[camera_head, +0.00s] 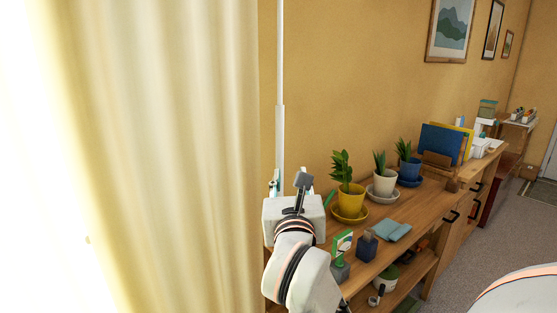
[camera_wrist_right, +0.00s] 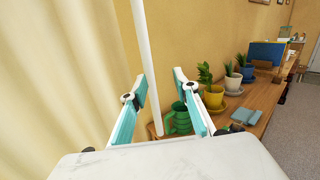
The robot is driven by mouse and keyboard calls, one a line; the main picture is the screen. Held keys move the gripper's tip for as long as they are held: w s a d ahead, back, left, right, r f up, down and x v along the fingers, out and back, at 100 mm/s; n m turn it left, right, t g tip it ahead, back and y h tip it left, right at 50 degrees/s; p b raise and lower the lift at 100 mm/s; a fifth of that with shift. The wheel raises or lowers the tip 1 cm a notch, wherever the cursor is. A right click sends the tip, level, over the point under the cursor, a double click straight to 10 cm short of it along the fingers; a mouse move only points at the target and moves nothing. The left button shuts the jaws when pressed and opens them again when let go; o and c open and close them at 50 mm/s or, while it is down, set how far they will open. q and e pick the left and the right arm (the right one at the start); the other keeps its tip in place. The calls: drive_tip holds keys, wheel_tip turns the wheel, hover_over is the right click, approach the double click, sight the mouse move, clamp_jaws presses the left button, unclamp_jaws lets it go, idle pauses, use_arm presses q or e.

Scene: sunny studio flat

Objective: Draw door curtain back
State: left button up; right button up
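The cream door curtain (camera_head: 175,150) hangs in folds over the bright left side of the head view and also fills the left of the wrist view (camera_wrist_right: 60,70). A thin white rod (camera_head: 280,70) hangs upright at its right edge, with a thicker lower part. My right gripper (camera_head: 290,182) is at the rod's lower part. In the wrist view, the gripper (camera_wrist_right: 159,75) is open, and the rod (camera_wrist_right: 148,60) runs between its two teal-lined fingers, apart from both pads. How deep the rod sits between them is hard to tell. My left gripper is out of view.
A wooden sideboard (camera_head: 408,208) stands along the wall to the right, close to my right arm. It bears a yellow pot (camera_head: 350,202), a white pot (camera_head: 385,182), a blue pot (camera_head: 408,169) and a green watering can (camera_wrist_right: 180,122). The carpet (camera_head: 490,235) is free at right.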

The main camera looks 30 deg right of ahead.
sight(280, 167)
drive_tip(key=shift+y, duration=0.8)
drive_tip(key=w+b, duration=0.1)
drive_tip(key=w, duration=0.1)
drive_tip(key=w+d+b, duration=0.1)
drive_tip(key=w, duration=0.1)
drive_tip(key=w+b, duration=0.1)
drive_tip(key=w, duration=0.1)
drive_tip(key=shift+w+d+f, duration=0.15)
drive_tip(key=shift+w+d, duration=0.05)
drive_tip(key=shift+d, duration=0.1)
drive_tip(key=shift+b+x, duration=0.35)
drive_tip(key=shift+x, duration=0.5)
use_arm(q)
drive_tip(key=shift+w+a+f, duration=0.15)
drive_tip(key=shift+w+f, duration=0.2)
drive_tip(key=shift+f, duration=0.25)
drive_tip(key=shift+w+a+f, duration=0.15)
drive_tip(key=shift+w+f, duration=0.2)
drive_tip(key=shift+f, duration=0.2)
use_arm(e)
clamp_jaws()
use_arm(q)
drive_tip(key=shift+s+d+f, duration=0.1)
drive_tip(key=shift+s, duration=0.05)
